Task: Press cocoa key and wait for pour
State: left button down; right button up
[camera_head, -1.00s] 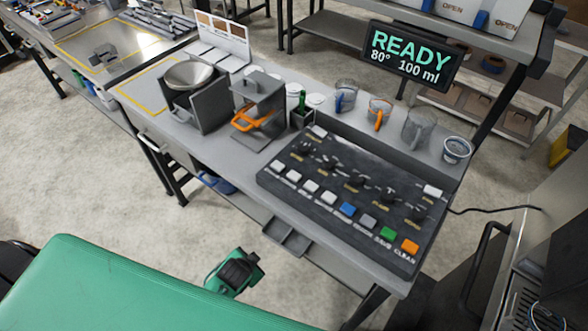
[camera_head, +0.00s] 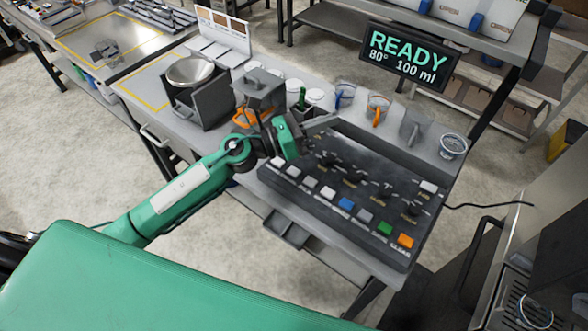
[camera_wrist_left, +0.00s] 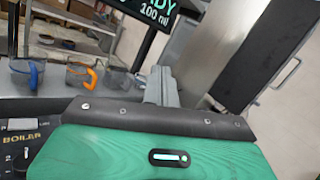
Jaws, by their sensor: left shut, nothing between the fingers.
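The black key panel (camera_head: 345,205) lies on the grey bench, with white, blue, grey, green and orange keys along its front edge. I cannot read which key is cocoa. My left gripper (camera_head: 330,121) is shut and empty above the far left part of the panel, pointing right. In the left wrist view its shut fingers (camera_wrist_left: 161,87) point away, apart from any key. The display (camera_head: 408,55) reads READY, 80° and 100 ml, and part of it shows in the left wrist view (camera_wrist_left: 150,12). My right gripper is not in view.
Behind the panel stand a blue-handled cup (camera_head: 345,95), an orange-handled cup (camera_head: 377,107), a grey jug (camera_head: 413,125) and a small tub (camera_head: 453,146). Left of the panel are a grey stand (camera_head: 262,88) and a box with a metal bowl (camera_head: 190,72).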

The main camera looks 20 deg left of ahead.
pick_arm(q)
jog(key=w+a+f+m+g+y, duration=0.1)
jog(key=a+f+m+g+y, duration=0.6)
jog(key=m, duration=0.9)
jog(key=shift+a+f+g+y, duration=0.4)
jog(key=shift+a+f+g, duration=0.25)
jog(key=shift+f+g, duration=0.3)
